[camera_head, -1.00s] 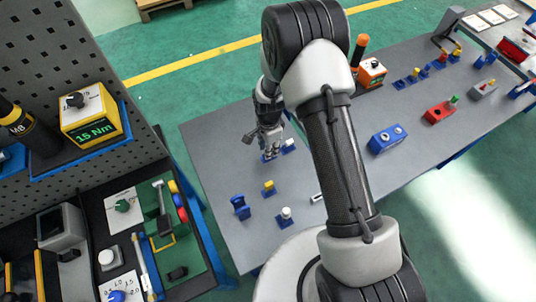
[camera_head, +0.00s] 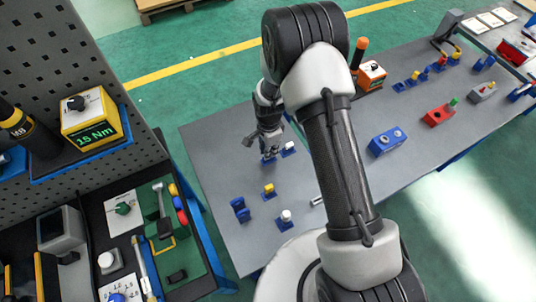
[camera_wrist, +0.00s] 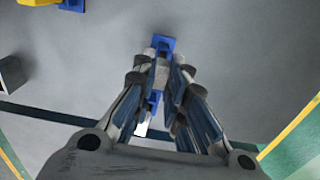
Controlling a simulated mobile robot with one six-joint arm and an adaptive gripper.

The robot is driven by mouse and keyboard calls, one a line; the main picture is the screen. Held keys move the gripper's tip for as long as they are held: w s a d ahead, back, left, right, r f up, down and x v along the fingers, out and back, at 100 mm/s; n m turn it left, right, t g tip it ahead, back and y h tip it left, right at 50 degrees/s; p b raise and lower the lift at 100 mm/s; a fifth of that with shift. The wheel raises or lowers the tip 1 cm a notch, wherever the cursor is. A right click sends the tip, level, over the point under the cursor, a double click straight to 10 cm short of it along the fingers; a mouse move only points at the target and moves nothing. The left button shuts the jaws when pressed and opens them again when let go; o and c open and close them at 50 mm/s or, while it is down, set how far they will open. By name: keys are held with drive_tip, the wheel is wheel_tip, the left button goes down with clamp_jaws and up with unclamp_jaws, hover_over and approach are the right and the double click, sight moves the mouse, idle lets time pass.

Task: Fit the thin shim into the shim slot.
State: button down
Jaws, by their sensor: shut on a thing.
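My gripper (camera_head: 268,149) is low over the left part of the grey table in the head view. In the wrist view its fingertips (camera_wrist: 162,68) are close together on a small grey piece (camera_wrist: 162,76), which I take to be the thin shim. The fingers hide most of it. A blue fixture (camera_wrist: 162,43) shows just beyond the fingertips, and more blue shows between the fingers. I cannot tell whether the piece touches the fixture. I cannot make out the shim slot for certain.
A blue stand with a white piece (camera_head: 288,147) is close right of my gripper. Nearer stand a blue slotted holder (camera_head: 239,207), a yellow-topped stand (camera_head: 269,190) and a white-knobbed stand (camera_head: 286,216). A blue block (camera_head: 387,141) lies right of my arm. The table's left end is clear.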

drive_tip(key=shift+r+p, duration=1.6)
drive_tip(key=shift+r, duration=1.15)
